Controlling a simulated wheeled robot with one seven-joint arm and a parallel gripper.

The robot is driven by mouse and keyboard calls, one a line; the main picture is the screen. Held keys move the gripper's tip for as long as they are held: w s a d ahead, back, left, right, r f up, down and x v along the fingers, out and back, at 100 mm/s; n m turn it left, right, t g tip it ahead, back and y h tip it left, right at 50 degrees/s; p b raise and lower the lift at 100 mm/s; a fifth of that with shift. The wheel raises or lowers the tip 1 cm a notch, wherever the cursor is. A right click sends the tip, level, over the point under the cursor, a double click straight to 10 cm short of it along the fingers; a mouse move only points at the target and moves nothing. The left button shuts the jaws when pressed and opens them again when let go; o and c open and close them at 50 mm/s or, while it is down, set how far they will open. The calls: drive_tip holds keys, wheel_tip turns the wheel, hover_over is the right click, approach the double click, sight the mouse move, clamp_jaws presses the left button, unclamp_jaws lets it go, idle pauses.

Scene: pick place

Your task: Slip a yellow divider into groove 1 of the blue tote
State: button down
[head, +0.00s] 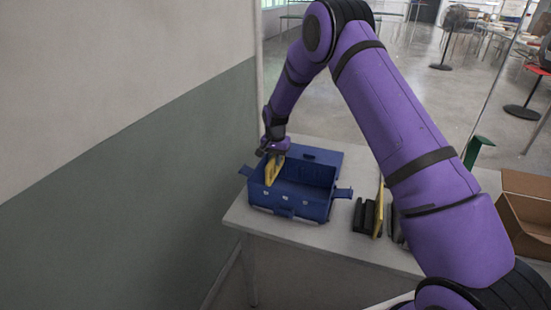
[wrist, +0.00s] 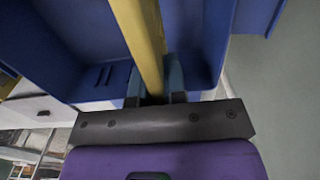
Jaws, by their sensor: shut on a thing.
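The blue tote (head: 288,208) stands on the table, open at the top, with its lid folded back behind it. My gripper (head: 273,158) is over the left part of the tote, shut on a yellow divider (head: 272,172). The divider reaches down inside the tote near its left end. In the wrist view the divider (wrist: 144,45) runs up from between my fingers (wrist: 155,88), with the blue tote walls (wrist: 200,35) on both sides. Short dark slots show on the tote to the left. I cannot tell whether the divider sits in a groove.
Another yellow divider (head: 379,210) stands upright in a dark holder (head: 362,217) right of the tote. A cardboard box (head: 525,215) is at the far right. A wall (head: 150,170) rises close to the left of the table (head: 262,226).

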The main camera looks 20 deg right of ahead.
sight(276, 170)
drive_tip(key=shift+f, duration=2.5)
idle(0.7)
drive_tip(key=c, duration=1.1)
unclamp_jaws()
drive_tip(key=shift+c, duration=1.4)
drive_tip(key=shift+r, duration=0.1)
drive_tip(key=shift+r, duration=3.95)
